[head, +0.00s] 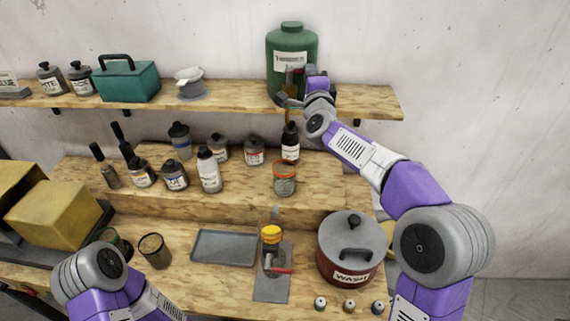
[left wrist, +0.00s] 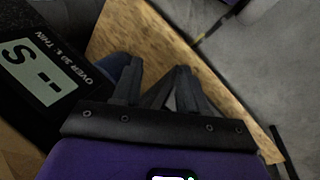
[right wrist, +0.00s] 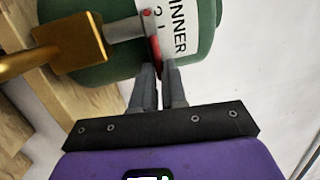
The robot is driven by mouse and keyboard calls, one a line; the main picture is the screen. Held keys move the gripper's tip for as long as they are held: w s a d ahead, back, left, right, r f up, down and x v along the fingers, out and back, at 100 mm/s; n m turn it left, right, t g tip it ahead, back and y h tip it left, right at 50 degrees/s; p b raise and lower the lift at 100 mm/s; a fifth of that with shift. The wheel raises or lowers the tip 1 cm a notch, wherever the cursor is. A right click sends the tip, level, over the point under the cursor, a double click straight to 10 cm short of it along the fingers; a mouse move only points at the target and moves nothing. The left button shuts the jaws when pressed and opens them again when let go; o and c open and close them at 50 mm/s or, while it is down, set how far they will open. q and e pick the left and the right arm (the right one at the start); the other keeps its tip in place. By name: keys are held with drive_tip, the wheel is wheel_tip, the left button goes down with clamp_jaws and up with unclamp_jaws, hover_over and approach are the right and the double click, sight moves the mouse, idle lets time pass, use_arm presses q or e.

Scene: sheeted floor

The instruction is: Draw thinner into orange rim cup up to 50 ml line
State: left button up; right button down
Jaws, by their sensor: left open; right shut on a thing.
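The green thinner jug (head: 292,55) stands on the upper shelf. In the right wrist view its label (right wrist: 180,32) shows beside a tap with a brass spout (right wrist: 75,50) and a red lever (right wrist: 153,48). My right gripper (right wrist: 158,75) is shut on the red lever; in the head view it is at the jug's lower front. The orange rim cup (head: 285,183) stands upright on the middle step, below the tap. Its fill line is too small to read.
Several bottles and jars, including a white bottle (head: 209,170), stand left of the cup. On the bench are a grey tray (head: 222,246), a red-handled device (head: 272,262), a wash pot (head: 350,250) and a dark-rimmed cup (head: 154,252). Yellow boxes (head: 58,218) stand left.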

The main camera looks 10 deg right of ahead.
drive_tip(key=shift+s+a+r+m+h+p, duration=0.15)
drive_tip(key=shift+a+r+m+h+p, duration=0.15)
drive_tip(key=shift+a+h+p, duration=0.2)
drive_tip(key=shift+f, duration=0.15)
drive_tip(key=shift+s+a+m+h+p, duration=0.25)
drive_tip(key=shift+m+h+p, duration=0.25)
drive_tip(key=shift+h+p, duration=0.35)
drive_tip(key=c, duration=1.5)
unclamp_jaws()
drive_tip(key=shift+h, duration=0.25)
drive_tip(key=shift+c, duration=0.2)
drive_tip(key=o, duration=0.4)
drive_tip(key=shift+a, duration=0.25)
drive_tip(key=shift+o, duration=0.2)
drive_tip(key=b+v, duration=0.2)
drive_tip(key=v, duration=0.5)
drive_tip(key=shift+s+d, duration=0.3)
